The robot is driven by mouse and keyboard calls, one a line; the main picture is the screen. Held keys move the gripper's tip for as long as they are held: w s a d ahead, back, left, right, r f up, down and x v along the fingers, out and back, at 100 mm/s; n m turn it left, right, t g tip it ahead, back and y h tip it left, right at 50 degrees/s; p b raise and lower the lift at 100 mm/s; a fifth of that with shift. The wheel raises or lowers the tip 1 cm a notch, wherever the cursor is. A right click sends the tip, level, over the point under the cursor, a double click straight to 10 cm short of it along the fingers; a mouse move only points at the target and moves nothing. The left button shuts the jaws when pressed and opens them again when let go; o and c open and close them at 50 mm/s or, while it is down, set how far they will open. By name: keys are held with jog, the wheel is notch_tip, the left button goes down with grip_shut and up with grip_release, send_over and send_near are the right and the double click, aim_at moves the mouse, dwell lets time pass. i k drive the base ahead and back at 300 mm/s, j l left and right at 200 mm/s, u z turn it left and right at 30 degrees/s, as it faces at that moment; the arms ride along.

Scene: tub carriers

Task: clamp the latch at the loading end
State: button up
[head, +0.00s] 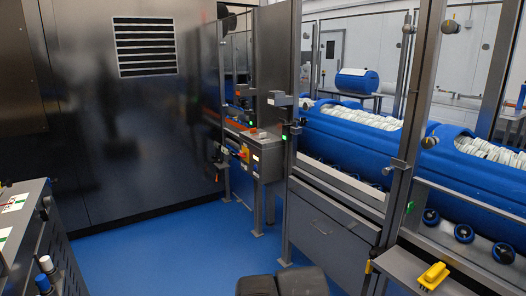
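Small grey latch-like boxes (280,99) sit on the metal frame posts near the middle, with green lights close by. A yellow handle-like piece (433,276) lies on a grey ledge at the lower right. I cannot tell which of these, if any, is the loading-end latch, or whether it is clamped. Blue tubs (345,141) filled with white items stand behind the frame on the right. Dark blocks at the bottom edge look like part of my arm; no gripper fingertips show.
A dark panelled wall (140,120) with a vent fills the left. A control panel (16,225) stands at the left edge. A grey cabinet (325,228) and metal posts close off the right. The blue floor (170,255) between is clear.

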aim_at(353, 225)
jog(key=i+l+z, duration=0.1)
jog(key=i+l, duration=0.2)
jog(key=i, duration=0.2)
jog(key=i+l+z, duration=0.1)
jog(key=i+l, duration=0.2)
jog(key=i, duration=0.2)
